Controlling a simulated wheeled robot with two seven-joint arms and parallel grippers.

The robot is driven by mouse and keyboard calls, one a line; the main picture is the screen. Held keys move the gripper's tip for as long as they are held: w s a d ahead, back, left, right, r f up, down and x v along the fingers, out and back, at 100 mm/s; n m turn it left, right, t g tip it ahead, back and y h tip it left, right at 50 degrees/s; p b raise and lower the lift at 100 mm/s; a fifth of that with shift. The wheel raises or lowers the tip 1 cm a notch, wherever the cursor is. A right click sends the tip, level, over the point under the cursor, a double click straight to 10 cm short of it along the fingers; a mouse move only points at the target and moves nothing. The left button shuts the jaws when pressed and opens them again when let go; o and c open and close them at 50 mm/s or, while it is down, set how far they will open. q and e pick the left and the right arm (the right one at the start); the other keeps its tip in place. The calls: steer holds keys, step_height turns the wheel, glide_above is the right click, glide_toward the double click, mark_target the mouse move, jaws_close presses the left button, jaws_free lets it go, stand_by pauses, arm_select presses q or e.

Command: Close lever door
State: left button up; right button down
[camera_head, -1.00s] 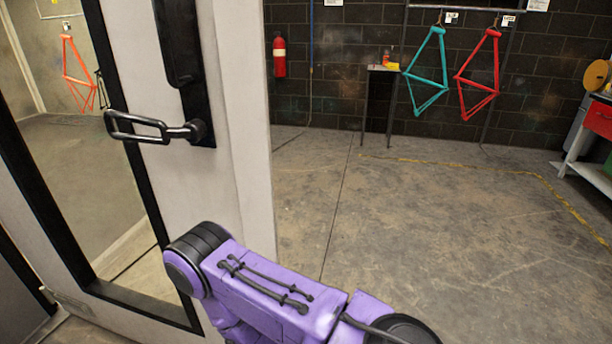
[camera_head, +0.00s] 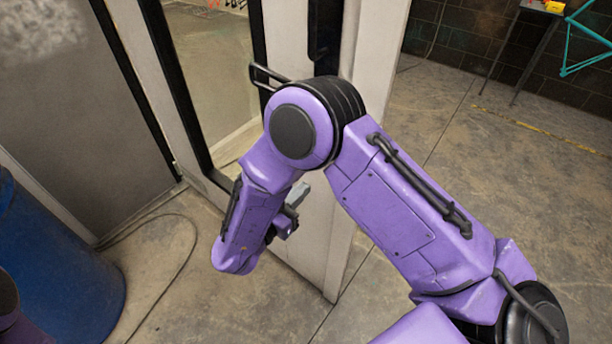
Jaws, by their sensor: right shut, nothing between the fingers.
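The door (camera_head: 326,240) is a pale panel with a black-framed window, standing open with its free right edge over bare floor. Its black looped lever handle (camera_head: 268,70) shows above my right arm's purple elbow, which hides part of it. My right gripper (camera_head: 291,213) is mostly hidden by my forearm. Its grey fingers are shut and empty, below the handle and in front of the door's lower part. I cannot tell whether it touches the door. My left gripper is not in view.
A blue drum (camera_head: 55,265) stands at the lower left. A grey panel (camera_head: 75,110) is behind it, and a dark cable (camera_head: 190,255) lies on the floor. Open concrete floor lies right of the door. A teal bicycle frame (camera_head: 585,55) hangs at the upper right.

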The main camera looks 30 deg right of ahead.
steer(key=p+x, duration=0.4)
steer(key=x, duration=0.7)
steer(key=shift+d, duration=0.3)
steer(key=shift+w+f, duration=0.1)
steer(key=shift+w, duration=0.05)
